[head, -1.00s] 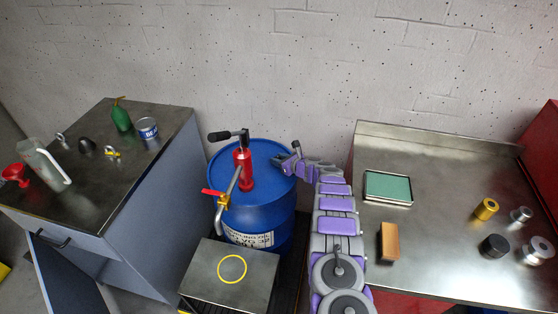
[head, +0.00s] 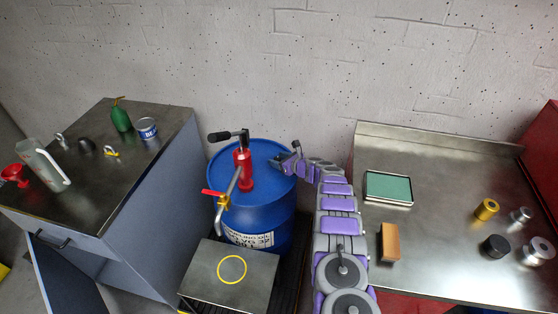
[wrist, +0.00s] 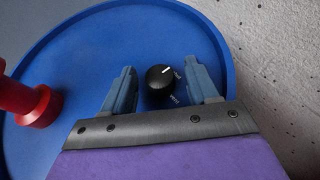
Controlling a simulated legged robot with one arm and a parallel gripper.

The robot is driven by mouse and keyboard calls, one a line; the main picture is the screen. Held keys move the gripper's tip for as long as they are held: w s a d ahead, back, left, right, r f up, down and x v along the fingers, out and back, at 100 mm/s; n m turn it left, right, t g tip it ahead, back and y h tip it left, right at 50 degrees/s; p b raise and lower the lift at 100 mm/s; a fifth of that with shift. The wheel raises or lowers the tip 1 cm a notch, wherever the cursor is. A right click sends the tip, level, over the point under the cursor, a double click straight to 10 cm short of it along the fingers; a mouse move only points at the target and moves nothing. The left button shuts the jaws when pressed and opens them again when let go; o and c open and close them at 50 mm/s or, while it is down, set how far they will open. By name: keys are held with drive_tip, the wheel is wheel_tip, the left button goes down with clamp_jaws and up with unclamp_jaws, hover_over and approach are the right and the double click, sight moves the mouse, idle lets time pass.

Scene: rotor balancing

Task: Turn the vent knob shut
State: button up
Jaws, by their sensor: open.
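The vent knob (wrist: 160,84) is a small black round knob with a white pointer line, set on the blue drum's top near its rim. In the wrist view its pointer aims up and right, and small white lettering sits beside it, too small to read surely. My gripper (wrist: 163,80) is open, with one finger on each side of the knob and visible gaps to both. In the head view my gripper (head: 283,160) is over the right part of the blue drum (head: 262,215) and hides the knob.
A red pump (head: 243,168) with a black handle and a red-levered brass tap stands on the drum, left of my gripper. A metal stand (head: 205,280) with a yellow ring is in front. A steel bench (head: 440,250) is right and a cabinet (head: 165,150) left. The wall is behind.

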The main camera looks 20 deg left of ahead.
sight(279, 159)
drive_tip(key=shift+r, duration=0.1)
wheel_tip(279, 159, up, 4)
drive_tip(key=shift+w+f+p, duration=0.15)
drive_tip(key=shift+f+p, duration=0.05)
drive_tip(key=shift+p, duration=0.65)
drive_tip(key=shift+s+d+f, duration=0.15)
drive_tip(key=shift+s+d, duration=0.15)
drive_tip(key=shift+s, duration=0.45)
drive_tip(key=s+d+p, duration=0.1)
drive_tip(key=s+d, duration=0.1)
drive_tip(key=s, duration=0.2)
drive_tip(key=s+d+r+p, duration=0.1)
drive_tip(key=s+d, duration=0.1)
drive_tip(key=s, duration=0.2)
drive_tip(key=s+d, duration=0.2)
drive_tip(key=s, duration=0.3)
drive_tip(key=shift+s+d+r+p, duration=0.1)
drive_tip(key=shift+r+p, duration=0.05)
drive_tip(key=shift+p, duration=0.25)
